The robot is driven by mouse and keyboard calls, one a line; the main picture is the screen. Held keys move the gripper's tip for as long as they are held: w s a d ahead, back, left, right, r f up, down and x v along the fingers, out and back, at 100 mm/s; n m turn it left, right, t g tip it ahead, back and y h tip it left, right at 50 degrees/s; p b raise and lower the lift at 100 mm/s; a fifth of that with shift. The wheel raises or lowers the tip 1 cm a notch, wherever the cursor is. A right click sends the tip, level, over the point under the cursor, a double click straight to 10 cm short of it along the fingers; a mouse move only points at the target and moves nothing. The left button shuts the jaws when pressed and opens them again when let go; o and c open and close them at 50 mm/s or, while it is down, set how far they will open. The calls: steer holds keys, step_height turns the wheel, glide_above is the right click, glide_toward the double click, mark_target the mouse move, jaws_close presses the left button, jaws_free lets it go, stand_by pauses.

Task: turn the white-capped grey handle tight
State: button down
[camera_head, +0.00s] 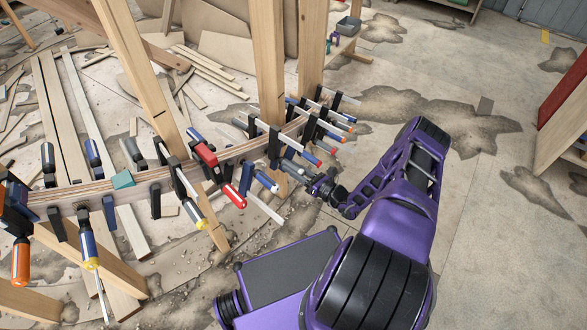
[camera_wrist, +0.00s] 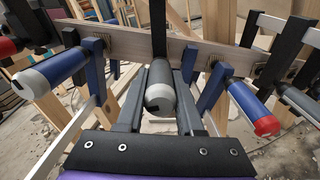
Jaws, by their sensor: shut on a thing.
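The white-capped grey handle (camera_wrist: 161,90) is in the middle of the wrist view, its white cap facing the camera. It belongs to a clamp whose dark bar rises behind it. My gripper (camera_wrist: 160,76) has one finger along each side of the handle and is shut on it. In the head view my gripper (camera_head: 322,187) is at the right part of the clamp row, and the handle (camera_head: 292,168) is small and partly hidden there.
A curved wooden stringer (camera_head: 90,190) carries many clamps and stands on wooden posts (camera_head: 268,60). Close beside my fingers are a blue handle with a white end (camera_wrist: 50,72) and a blue handle with a red cap (camera_wrist: 252,108). Floor to the right is mostly clear.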

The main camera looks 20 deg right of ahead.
steer(key=shift+m, duration=0.3)
steer(key=m+b, duration=0.1)
steer(key=m, duration=0.2)
steer(key=shift+m, duration=0.4)
steer(key=m, duration=0.4)
steer(key=shift+m, duration=0.3)
steer(key=m, duration=0.4)
steer(key=shift+s, duration=0.1)
steer(key=shift+m, duration=2.5)
steer(key=shift+a, duration=0.1)
steer(key=c, duration=0.5)
jaws_free()
steer(key=shift+r, duration=0.1)
steer(key=shift+c, duration=0.2)
